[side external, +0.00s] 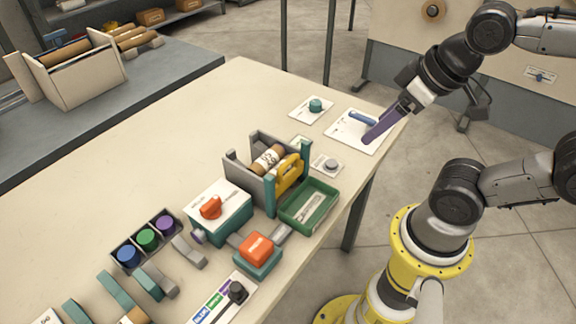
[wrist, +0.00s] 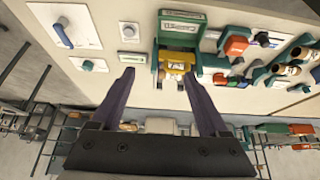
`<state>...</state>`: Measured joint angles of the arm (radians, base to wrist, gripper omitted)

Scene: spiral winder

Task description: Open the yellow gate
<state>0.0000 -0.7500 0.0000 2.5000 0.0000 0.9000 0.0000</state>
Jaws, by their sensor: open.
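The yellow gate (side external: 289,174) stands upright on the front side of a grey and teal winder (side external: 236,170), beside a brown roll (side external: 268,160). The gate also shows in the wrist view (wrist: 178,62), partly hidden by the teal parts around it. My gripper (side external: 370,138) has purple fingers and is to the right of the gate, near the white panel with a blue handle. In the wrist view my gripper (wrist: 158,74) is open with nothing between its fingers, and the gate lies beyond the fingertips. It is apart from the gate.
A green tray (side external: 328,204) sits in front of the gate. A small grey knob plate (side external: 327,165) and a white panel (side external: 344,134) with a blue handle lie to its right. An orange button box (side external: 257,252) and a red-switch box (side external: 218,212) stand to its left.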

